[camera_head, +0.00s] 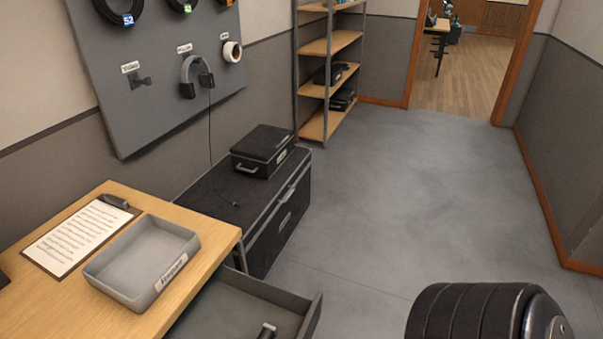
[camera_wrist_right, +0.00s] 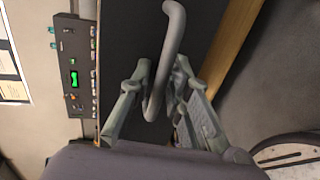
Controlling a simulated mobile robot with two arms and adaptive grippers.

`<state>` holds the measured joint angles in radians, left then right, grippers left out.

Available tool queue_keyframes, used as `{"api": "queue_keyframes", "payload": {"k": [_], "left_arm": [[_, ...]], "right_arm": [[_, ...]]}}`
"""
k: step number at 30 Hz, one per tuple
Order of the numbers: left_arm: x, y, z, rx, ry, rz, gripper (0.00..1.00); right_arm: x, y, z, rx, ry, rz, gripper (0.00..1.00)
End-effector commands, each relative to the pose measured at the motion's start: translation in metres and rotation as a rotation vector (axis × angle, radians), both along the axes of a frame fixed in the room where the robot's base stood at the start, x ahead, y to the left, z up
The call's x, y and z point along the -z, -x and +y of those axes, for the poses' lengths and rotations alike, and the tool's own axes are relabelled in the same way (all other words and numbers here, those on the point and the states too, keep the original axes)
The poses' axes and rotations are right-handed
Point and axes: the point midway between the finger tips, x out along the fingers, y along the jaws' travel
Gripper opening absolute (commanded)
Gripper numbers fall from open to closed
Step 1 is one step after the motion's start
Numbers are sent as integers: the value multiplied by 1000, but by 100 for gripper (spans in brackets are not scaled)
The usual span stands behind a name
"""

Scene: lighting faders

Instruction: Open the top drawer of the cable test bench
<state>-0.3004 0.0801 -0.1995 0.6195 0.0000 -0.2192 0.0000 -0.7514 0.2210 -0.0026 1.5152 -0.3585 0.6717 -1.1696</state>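The wood-topped bench (camera_head: 85,300) fills the lower left of the head view. Directly under its top, a grey drawer (camera_head: 240,305) stands pulled out, its inside showing and its near part cut off by the frame. A small dark object with a light end (camera_head: 268,331) lies in it. In the right wrist view, my right gripper (camera_wrist_right: 162,75) has its fingers on both sides of a curved grey handle (camera_wrist_right: 174,25), tips closed in around the bar. A dark panel (camera_wrist_right: 130,35) lies behind the handle. My left gripper is in neither view.
A grey tray (camera_head: 140,262) and a clipboard (camera_head: 80,235) lie on the bench top. A black chest (camera_head: 285,215) with a case (camera_head: 262,150) on it stands behind. The floor to the right is open.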

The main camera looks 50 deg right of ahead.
Motion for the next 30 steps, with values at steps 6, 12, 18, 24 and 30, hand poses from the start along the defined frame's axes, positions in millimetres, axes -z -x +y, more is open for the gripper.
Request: {"api": "queue_keyframes", "payload": {"k": [6,12,18,24,30], "left_arm": [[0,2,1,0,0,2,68],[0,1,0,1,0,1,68],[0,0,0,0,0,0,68],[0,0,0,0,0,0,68],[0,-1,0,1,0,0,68]], "right_arm": [[-3,17,-6,0,0,3,18],[-11,57,-20,0,2,5,18],[-20,92,-33,0,0,3,18],[-24,108,-40,1,1,1,18],[-25,111,-40,1,0,-1,18]]}}
